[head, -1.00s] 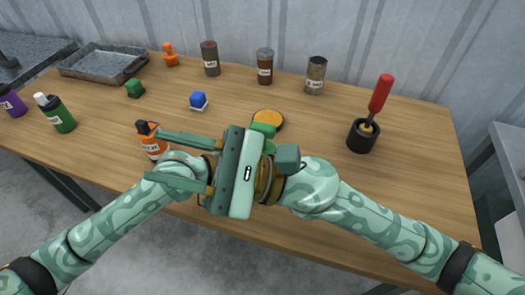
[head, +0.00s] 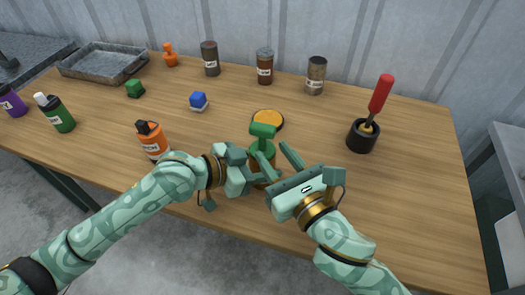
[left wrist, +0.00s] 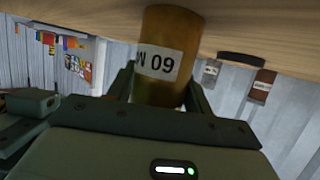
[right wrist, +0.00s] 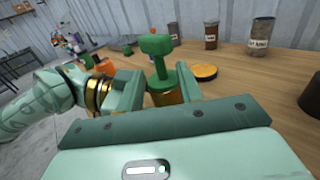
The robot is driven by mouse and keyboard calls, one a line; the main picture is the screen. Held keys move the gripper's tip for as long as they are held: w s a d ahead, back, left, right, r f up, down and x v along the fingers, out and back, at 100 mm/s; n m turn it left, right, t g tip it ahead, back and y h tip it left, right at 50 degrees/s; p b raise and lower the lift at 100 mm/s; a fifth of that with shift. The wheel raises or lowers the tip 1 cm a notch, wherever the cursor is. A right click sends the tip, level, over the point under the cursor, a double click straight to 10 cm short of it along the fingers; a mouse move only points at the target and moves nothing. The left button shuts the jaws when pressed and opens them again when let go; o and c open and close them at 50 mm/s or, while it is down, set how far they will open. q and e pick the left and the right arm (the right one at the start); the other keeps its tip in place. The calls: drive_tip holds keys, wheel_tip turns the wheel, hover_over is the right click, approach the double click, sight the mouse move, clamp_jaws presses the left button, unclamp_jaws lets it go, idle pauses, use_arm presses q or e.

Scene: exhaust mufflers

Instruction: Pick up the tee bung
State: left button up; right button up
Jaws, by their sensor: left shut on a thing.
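The tee bung (head: 263,131) is green with a T-shaped handle. It stands upright in the top of a brownish-gold container (left wrist: 165,50) with a white label ending in "09". My left gripper (head: 254,172) is shut on this container from the left, below the bung. My right gripper (head: 274,152) is open and comes from the lower right, its fingers pointing towards the bung. In the right wrist view the bung (right wrist: 158,58) shows beyond and between the open fingers, and nothing is gripped. The container's lower part is partly hidden by the grippers in the head view.
An orange-topped round piece (head: 268,119) lies just behind the bung. An orange bottle (head: 152,140) stands left. A black holder (head: 362,138) with a red-handled tool is right. Several cans line the back, near a grey tray (head: 104,62).

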sight(265, 142)
drive_tip(key=x, duration=0.5)
drive_tip(key=shift+w+a, duration=0.15)
clamp_jaws()
drive_tip(key=shift+r, duration=0.1)
wheel_tip(265, 142, up, 10)
use_arm(q)
drive_tip(key=o, duration=1.1)
drive_tip(key=v, duration=1.2)
drive_tip(key=shift+s, duration=0.1)
